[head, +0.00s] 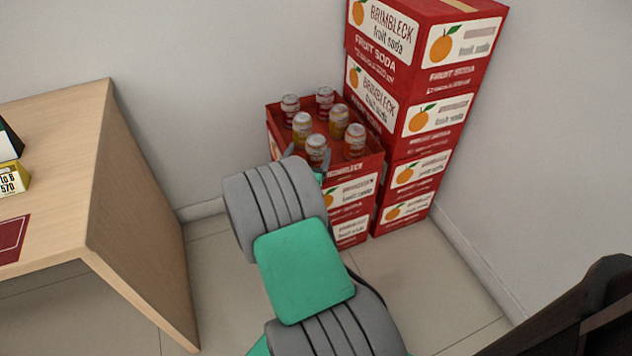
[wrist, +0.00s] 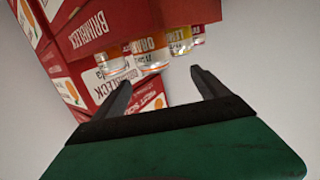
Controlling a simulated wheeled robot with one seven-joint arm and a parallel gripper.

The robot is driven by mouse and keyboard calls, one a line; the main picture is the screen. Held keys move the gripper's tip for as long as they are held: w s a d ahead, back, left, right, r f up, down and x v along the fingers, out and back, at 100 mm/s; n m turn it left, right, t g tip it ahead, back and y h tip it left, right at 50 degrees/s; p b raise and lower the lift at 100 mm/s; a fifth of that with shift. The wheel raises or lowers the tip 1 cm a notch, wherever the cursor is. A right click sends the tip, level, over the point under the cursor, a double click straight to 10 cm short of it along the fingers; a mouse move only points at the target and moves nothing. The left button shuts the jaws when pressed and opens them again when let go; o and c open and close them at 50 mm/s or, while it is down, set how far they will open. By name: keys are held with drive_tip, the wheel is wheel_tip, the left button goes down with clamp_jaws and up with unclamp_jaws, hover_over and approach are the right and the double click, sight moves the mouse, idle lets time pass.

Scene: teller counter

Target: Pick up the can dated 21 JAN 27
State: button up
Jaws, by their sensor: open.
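Several cans stand upright in an open red crate (head: 372,165) on a stack. Two are at the back (head: 290,106) and (head: 325,99), two in the middle (head: 302,128) and (head: 338,122). A front can (head: 316,148) is closest to my gripper (head: 307,163), and another front can (head: 355,141) is to its right. No date is readable, so I cannot tell which can is 21 JAN 27. In the wrist view the picture is upside down, and my gripper (wrist: 160,90) is open and empty, pointing at an orange-labelled can (wrist: 150,50) between its fingers.
A taller stack of red Brimbleck soda boxes (head: 427,120) rises right of the crate. White walls (head: 220,60) stand behind. A wooden desk (head: 70,130) is at the left, with free floor (head: 220,265) between. A dark object (head: 600,310) is at lower right.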

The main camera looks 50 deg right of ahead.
sight(316, 143)
drive_tip(key=f, duration=0.1)
drive_tip(key=s+f, duration=0.1)
drive_tip(key=f, duration=0.1)
drive_tip(key=shift+d+t+h+b, duration=0.2)
drive_tip(key=shift+t+h+b, duration=0.1)
drive_tip(key=shift+b, duration=0.05)
drive_tip(key=shift+d+n, duration=0.25)
drive_tip(key=shift+n, duration=0.05)
drive_tip(key=x, duration=0.7)
drive_tip(key=shift+w+r, duration=0.2)
drive_tip(key=shift+r, duration=0.15)
drive_tip(key=shift+c, duration=0.5)
clamp_jaws()
